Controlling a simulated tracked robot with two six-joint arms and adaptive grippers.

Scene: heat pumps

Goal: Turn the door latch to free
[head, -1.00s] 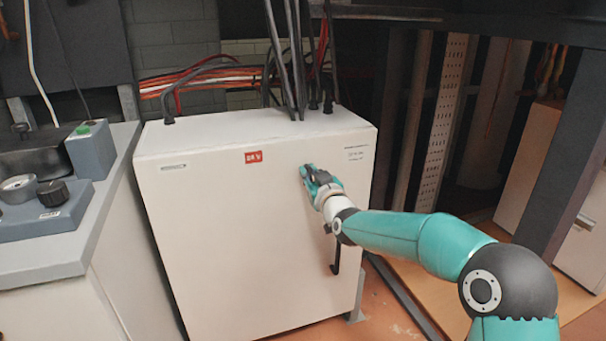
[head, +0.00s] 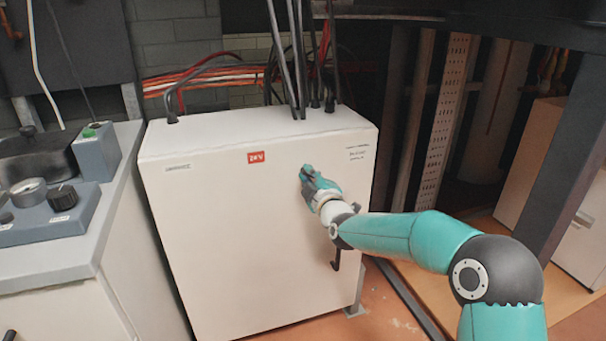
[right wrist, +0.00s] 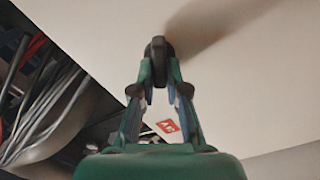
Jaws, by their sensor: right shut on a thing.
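A white cabinet (head: 230,230) with a red label (head: 256,157) stands in the middle of the head view. My right gripper (head: 306,172) is at the upper right of its front door. In the right wrist view, my right gripper (right wrist: 158,72) is shut on a small dark knob, the door latch (right wrist: 157,55), against the pale door. In the head view the gripper hides the latch, so its angle is hard to tell. A dark door handle (head: 336,259) sits lower on the door, partly behind my right arm. My left gripper is not in view.
A grey counter (head: 105,220) with blue-grey control boxes (head: 50,215) stands to the left. Black cables (head: 290,60) rise from the cabinet top. A dark frame post (head: 560,170) stands at the right. Some orange floor is free at the cabinet's lower right.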

